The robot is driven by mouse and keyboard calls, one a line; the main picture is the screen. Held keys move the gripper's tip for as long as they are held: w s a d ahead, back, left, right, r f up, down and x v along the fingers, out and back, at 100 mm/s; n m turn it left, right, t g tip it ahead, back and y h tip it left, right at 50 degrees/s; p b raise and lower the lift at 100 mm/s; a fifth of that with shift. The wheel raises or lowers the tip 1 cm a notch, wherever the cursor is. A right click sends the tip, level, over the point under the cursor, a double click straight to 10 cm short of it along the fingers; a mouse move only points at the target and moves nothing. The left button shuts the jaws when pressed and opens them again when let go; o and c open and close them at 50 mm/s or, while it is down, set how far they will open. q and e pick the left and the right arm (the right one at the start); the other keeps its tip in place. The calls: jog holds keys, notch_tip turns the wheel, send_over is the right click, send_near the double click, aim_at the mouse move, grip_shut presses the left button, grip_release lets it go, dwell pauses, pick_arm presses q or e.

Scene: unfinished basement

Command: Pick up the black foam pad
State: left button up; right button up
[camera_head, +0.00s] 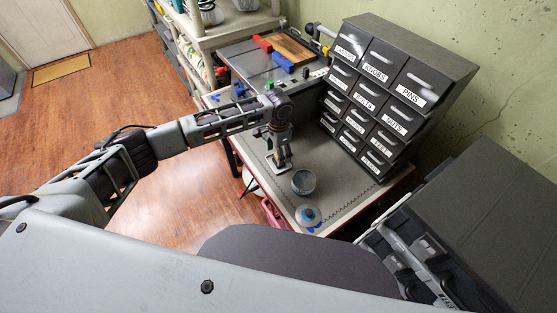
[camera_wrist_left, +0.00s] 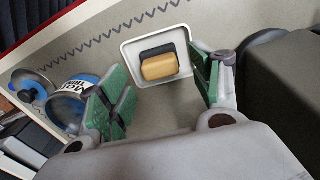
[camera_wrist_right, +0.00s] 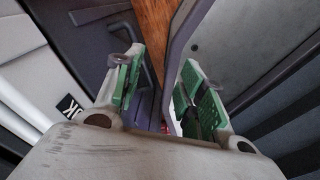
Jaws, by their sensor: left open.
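The black foam pad (camera_wrist_left: 157,50) lies in a small white tray (camera_wrist_left: 131,57) in the left wrist view. A tan block (camera_wrist_left: 160,67) covers part of it from this angle. My left gripper (camera_wrist_left: 160,88) is open, its green-padded fingers apart on either side in the picture, with nothing between them. In the head view my left gripper (camera_head: 281,160) points down over the workbench at the tray (camera_head: 268,164); the pad cannot be made out there. My right gripper (camera_wrist_right: 163,86) is open and seems empty, away from the tray.
A jar (camera_head: 304,182) and a round lid-like item (camera_head: 309,215) stand near the bench's front. A dark cabinet of labelled drawers (camera_head: 385,95) stands along the right of the workbench (camera_head: 345,182). A tool board (camera_head: 285,60) with red and blue parts lies at the back.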

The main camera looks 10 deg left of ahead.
pick_arm(q)
jog(key=shift+f, duration=1.45)
pick_arm(e)
jog(key=shift+w, duration=0.65)
jog(key=shift+s, duration=0.1)
pick_arm(q)
jog(key=c, duration=0.9)
jog(key=shift+c, duration=0.2)
pick_arm(e)
jog(key=shift+s+a, duration=0.1)
jog(key=shift+s, duration=0.5)
